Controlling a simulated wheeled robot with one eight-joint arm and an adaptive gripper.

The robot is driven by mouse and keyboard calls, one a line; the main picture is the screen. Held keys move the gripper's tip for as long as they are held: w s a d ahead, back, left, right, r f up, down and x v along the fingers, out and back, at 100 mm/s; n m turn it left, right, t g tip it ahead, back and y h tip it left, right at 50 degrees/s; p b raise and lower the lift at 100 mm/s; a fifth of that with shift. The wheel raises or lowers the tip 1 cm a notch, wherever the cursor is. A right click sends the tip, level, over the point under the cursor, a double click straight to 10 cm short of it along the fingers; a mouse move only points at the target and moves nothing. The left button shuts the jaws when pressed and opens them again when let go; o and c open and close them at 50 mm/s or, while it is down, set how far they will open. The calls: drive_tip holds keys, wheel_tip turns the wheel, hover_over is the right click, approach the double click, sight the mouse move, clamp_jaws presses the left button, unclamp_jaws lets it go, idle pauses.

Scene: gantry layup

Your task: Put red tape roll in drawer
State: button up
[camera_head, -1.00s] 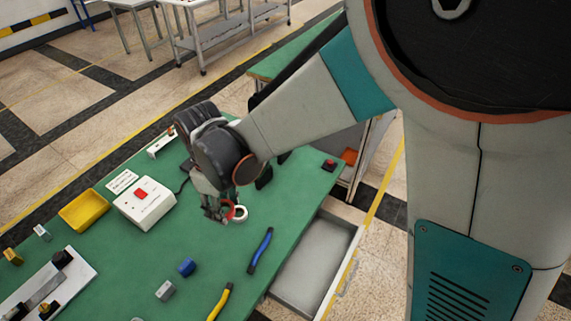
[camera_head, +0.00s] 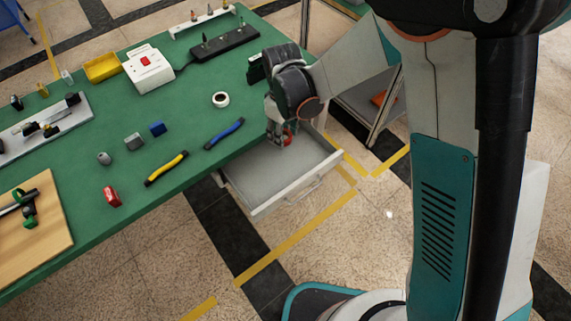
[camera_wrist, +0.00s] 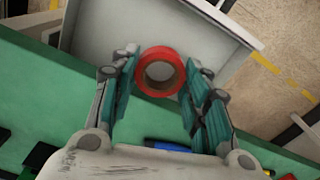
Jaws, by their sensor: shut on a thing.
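The red tape roll (camera_wrist: 160,52) shows as a red ring between the two teal-padded fingers in the wrist view. My gripper (camera_wrist: 160,75) is shut on it. In the head view my gripper (camera_head: 284,138) points down over the back part of the open drawer, with a bit of the red roll (camera_head: 289,134) showing at its fingertips. The drawer (camera_head: 265,183) is pulled out from under the green table's right side, and its visible floor is bare. The roll appears above the drawer; its exact height is hard to tell. My gripper hides the drawer's back corner.
The green table (camera_head: 185,115) holds a white tape roll (camera_head: 220,99), blue-handled (camera_head: 224,134) and yellow-handled (camera_head: 166,169) tools, small blocks, a yellow bin (camera_head: 102,67) and a white box with a red button (camera_head: 150,71). Floor in front of the drawer is open.

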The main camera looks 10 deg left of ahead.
sight(283, 170)
wheel_tip(283, 170, down, 18)
drive_tip(key=b, duration=0.6)
drive_tip(key=shift+r, duration=0.15)
drive_tip(key=o, duration=1)
drive_tip(key=shift+c, duration=0.2)
wheel_tip(283, 170, up, 12)
drive_tip(key=p, duration=0.4)
